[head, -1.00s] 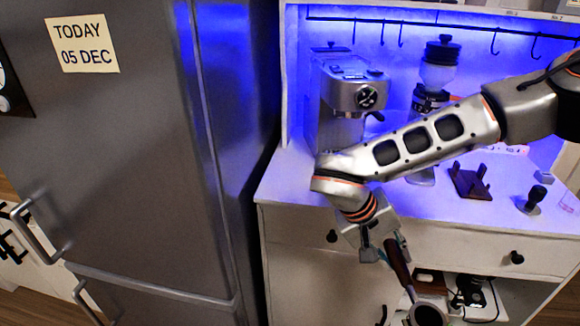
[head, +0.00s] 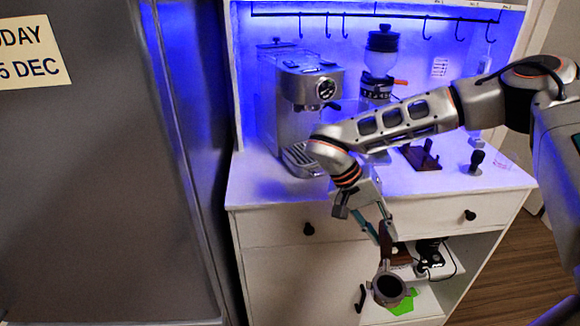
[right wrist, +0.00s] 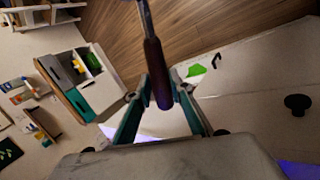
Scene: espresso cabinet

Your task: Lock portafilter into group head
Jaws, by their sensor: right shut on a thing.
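The espresso machine (head: 311,84) stands on the cabinet top at the left in the head view. Its group head (head: 308,107) is under the front overhang, with the drip tray below. My right gripper (head: 383,231) is shut on the dark handle of the portafilter (head: 389,288). The portafilter hangs below the gripper, basket end down, in front of the cabinet and well apart from the machine. In the right wrist view the handle (right wrist: 157,75) sits between the fingers (right wrist: 165,93); the basket is out of that view. My left gripper is not in view.
A grinder (head: 380,62) stands behind my right arm. A brown stand (head: 420,156) and a black tamper (head: 476,161) are on the counter (head: 265,185). Below are a drawer and an open shelf. A grey fridge (head: 100,180) stands close at the left. The front of the counter is clear.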

